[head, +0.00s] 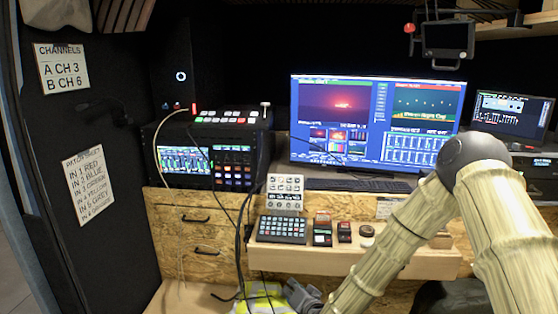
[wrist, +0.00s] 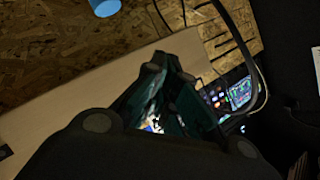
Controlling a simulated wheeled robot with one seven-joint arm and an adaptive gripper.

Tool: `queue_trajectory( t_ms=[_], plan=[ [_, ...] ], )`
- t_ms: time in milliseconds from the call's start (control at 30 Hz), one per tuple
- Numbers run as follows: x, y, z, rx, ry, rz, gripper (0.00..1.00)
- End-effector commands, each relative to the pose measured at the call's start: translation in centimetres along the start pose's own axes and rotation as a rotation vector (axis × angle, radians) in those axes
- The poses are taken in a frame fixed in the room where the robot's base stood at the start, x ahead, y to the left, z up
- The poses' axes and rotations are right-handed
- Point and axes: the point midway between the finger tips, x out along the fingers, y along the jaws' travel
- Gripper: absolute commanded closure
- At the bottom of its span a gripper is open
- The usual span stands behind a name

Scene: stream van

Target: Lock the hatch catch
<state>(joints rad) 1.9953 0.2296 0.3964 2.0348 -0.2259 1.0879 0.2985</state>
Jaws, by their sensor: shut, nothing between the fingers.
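I cannot make out a hatch catch in either view. In the wrist view my gripper (wrist: 170,75) is dark, with its fingers closed together and nothing seen between them. It is in front of a pale wooden board and chipboard panel, and I cannot tell whether it touches them. In the head view my arm bends down from the right and leaves the bottom edge, where the gripper itself is not clearly seen.
A wooden shelf (head: 400,262) holds a keypad (head: 282,229) and small boxes. Behind are a large monitor (head: 375,120) and a video mixer (head: 222,120) with hanging cables (head: 240,230). Chipboard drawers (head: 185,228) are below. A yellow vest (head: 262,300) lies low down. A blue object (wrist: 105,7) shows in the wrist view.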

Motion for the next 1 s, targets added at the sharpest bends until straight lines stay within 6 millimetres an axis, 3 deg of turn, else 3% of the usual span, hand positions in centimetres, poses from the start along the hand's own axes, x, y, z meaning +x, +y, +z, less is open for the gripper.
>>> queue_trajectory(
  t_ms=[33,200,367,500,733,900,1000],
  plan=[
    [-1.2,1.6,2.1,-0.016,-0.049,0.036,1.00],
    [-5.9,7.2,8.8,-0.077,-0.214,0.158,1.00],
    [-11.5,12.0,14.2,-0.130,-0.374,0.271,1.00],
    [-17.4,15.9,18.3,-0.175,-0.518,0.367,1.00],
    [-28.6,21.0,23.2,-0.241,-0.759,0.522,1.00],
    [-36.4,23.4,25.1,-0.276,-0.916,0.619,1.00],
    [-39.4,24.0,25.7,-0.290,-0.977,0.657,1.00]
  ],
)
